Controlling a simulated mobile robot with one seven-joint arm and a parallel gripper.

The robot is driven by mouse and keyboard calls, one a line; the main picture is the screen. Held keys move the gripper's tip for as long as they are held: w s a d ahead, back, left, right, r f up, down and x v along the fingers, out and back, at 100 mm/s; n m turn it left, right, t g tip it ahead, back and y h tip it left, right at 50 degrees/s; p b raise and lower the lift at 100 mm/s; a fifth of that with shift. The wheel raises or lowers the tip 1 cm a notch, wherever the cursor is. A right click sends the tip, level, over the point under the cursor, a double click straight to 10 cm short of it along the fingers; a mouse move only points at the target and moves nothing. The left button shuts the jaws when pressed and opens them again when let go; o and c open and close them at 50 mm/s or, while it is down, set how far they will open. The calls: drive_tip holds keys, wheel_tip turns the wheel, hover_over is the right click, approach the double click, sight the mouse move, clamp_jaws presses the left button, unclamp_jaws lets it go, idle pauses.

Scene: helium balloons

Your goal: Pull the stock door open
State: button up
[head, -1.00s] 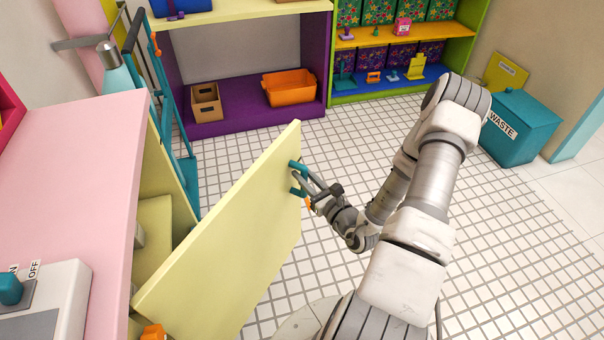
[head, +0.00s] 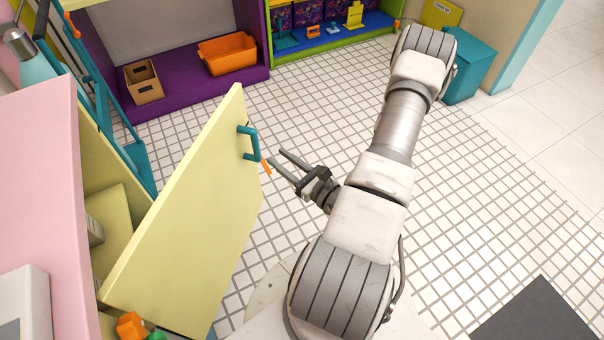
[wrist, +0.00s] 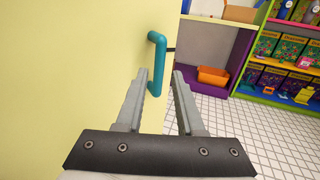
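The stock door (head: 190,220) is a pale yellow panel standing wide open from the cabinet under the pink counter. Nothing is between the fingers.
A pink counter (head: 40,190) is at left, a teal trolley (head: 105,110) behind. Purple shelving (head: 180,90) and a teal waste bin (head: 470,70) stand at the back.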

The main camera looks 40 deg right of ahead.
drive_tip(key=s, duration=0.7)
drive_tip(key=shift+d+b, duration=0.3)
drive_tip(key=shift+d, duration=0.15)
